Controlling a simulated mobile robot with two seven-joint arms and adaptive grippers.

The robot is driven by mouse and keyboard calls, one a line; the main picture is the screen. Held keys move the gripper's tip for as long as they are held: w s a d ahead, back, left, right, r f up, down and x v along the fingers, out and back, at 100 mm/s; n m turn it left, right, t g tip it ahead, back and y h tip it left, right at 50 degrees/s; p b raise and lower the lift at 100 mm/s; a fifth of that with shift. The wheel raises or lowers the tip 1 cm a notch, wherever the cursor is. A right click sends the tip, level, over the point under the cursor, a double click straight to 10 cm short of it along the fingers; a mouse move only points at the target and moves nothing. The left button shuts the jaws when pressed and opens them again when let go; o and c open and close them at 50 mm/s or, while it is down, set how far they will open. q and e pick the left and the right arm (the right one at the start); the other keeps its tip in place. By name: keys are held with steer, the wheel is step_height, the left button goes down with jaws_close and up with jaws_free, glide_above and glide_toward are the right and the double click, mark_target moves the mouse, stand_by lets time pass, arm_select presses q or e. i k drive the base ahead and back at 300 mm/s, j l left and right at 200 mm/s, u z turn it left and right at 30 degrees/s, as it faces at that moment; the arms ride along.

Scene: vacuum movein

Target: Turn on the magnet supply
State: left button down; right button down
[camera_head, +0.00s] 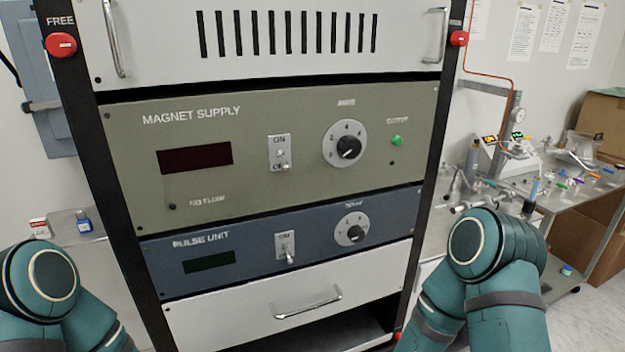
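The magnet supply (240,200) is an olive-grey panel in the rack, straight ahead. Its display (195,158) is dark. Its toggle switch (283,165), on a plate marked ON at the top, has its lever pointing down. To the right are a round dial (345,146) and a green button (397,141). A small dark lamp (172,207) sits at lower left beside the words NO FLOW. My teal arm links show at the lower left and lower right. Both grippers are out of view.
A blue pulse unit (270,262) with its own toggle and dial sits just below. Under it is a white drawer (305,303) with a handle. Red knobs (61,45) are on the rack posts. A cluttered bench (575,195) stands at right, a cardboard box (605,120) behind it.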

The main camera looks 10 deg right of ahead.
mark_target(285, 167)
steer(key=l, duration=2)
steer(key=k+j, duration=0.1)
steer(key=j, duration=0.15)
